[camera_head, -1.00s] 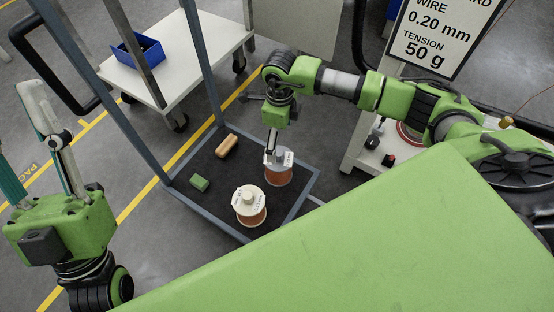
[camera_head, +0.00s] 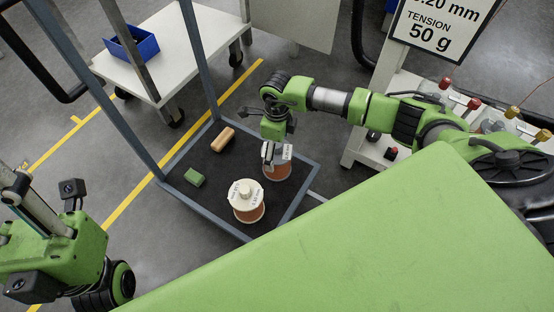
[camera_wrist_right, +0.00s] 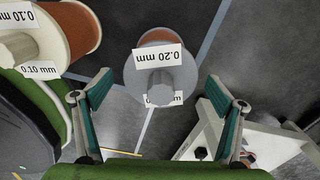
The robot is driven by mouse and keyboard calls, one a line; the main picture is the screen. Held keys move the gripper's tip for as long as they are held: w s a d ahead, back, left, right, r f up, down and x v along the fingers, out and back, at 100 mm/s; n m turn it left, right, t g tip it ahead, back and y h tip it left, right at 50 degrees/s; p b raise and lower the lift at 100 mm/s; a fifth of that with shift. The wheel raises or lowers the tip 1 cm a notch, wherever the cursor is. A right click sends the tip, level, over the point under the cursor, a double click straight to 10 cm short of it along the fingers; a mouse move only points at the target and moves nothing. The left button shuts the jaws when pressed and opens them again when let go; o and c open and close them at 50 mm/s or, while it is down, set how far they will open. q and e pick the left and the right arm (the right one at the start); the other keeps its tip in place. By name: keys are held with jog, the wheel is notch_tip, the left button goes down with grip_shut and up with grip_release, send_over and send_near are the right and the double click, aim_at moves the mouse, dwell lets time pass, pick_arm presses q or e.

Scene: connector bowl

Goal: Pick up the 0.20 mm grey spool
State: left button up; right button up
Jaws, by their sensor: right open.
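The grey spool (camera_head: 278,174) stands on the dark cart deck, its copper-coloured winding partly hidden by my right gripper (camera_head: 268,155). In the right wrist view the grey spool (camera_wrist_right: 135,82) shows its flange, hub and a "0.20 mm" label. My right gripper (camera_wrist_right: 160,98) is open there, with one teal finger on each side of the spool's hub and nothing held. I cannot tell whether the fingers touch the spool. My left gripper (camera_head: 14,190) is at the left edge, far from the spool, with its tips unclear.
A cream spool (camera_head: 247,213) marked 0.10 mm stands close beside the grey one. A green block (camera_head: 194,178) and a tan block (camera_head: 223,139) lie on the deck of the cart (camera_head: 290,215). Cart posts rise at left. A white trolley (camera_head: 190,65) carries a blue bin (camera_head: 135,47).

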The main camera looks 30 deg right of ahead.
notch_tip(320, 180, down, 3)
jog(key=shift+r+b, duration=0.1)
jog(key=shift+b, duration=0.25)
jog(key=shift+r, duration=0.1)
jog(key=shift+c, duration=0.5)
jog(key=c, duration=1.9)
jog(key=shift+w+r, duration=0.15)
jog(key=shift+c, duration=1)
